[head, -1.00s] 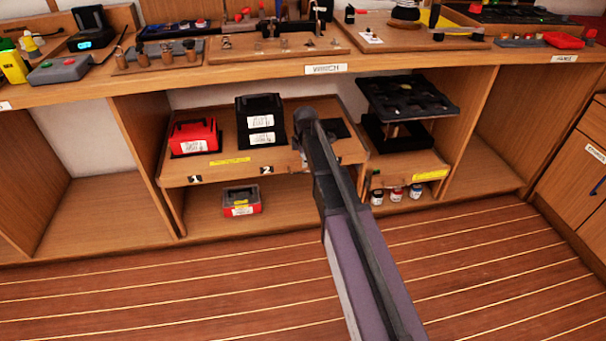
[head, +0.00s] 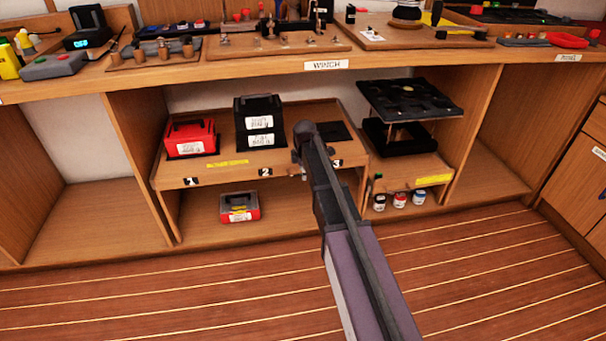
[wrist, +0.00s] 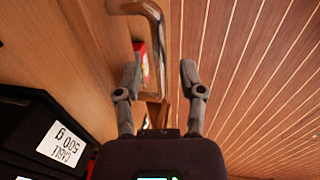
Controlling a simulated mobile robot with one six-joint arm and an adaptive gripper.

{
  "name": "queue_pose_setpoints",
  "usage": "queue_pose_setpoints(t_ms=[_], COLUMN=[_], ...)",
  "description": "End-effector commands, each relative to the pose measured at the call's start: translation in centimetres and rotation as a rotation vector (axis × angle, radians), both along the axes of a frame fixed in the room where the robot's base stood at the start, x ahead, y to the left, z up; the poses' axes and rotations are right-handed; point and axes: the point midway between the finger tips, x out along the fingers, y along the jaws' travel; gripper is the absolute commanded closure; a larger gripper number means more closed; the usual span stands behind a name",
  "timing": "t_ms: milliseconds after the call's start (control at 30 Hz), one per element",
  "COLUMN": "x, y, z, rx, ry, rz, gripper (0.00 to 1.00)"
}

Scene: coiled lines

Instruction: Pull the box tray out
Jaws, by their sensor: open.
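The box tray (head: 215,173) is a wooden pull-out shelf under the bench, with places marked 1, 2 and 3. A red box stands at 1 and black boxes are stacked at 2; a dark pad lies at 3. My gripper (wrist: 160,82) is open and empty in the wrist view. A curved brown handle (wrist: 152,30) on the tray front lies beyond the fingertips, nearer the left finger, and does not appear gripped. In the head view my arm covers part of the tray's front edge and hides the fingers.
A black labelled box (wrist: 55,135) is at the wrist view's lower left. Below the tray sits a small red-grey box (head: 239,206). A black rack (head: 410,97) and small jars (head: 398,200) stand to the right. The striped floor (head: 150,300) in front is clear.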

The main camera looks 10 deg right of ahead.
Motion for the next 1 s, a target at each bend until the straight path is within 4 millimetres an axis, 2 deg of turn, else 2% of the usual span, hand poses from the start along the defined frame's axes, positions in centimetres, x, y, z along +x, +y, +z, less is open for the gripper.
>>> queue_pose_setpoints(t_ms=[267,300,467,800,1000], x=[0.0,0.0,0.0,-0.1,-1.1], y=[0.0,0.0,0.0,0.0,0.1], z=[0.0,0.0,0.0,0.0,-0.1], rx=[0.0,0.0,0.0,0.0,0.0], ry=[0.0,0.0,0.0,0.001,0.003], rz=[0.0,0.0,0.0,0.0,0.001], gripper=[0.49,0.52,0.99,1.0,1.0])
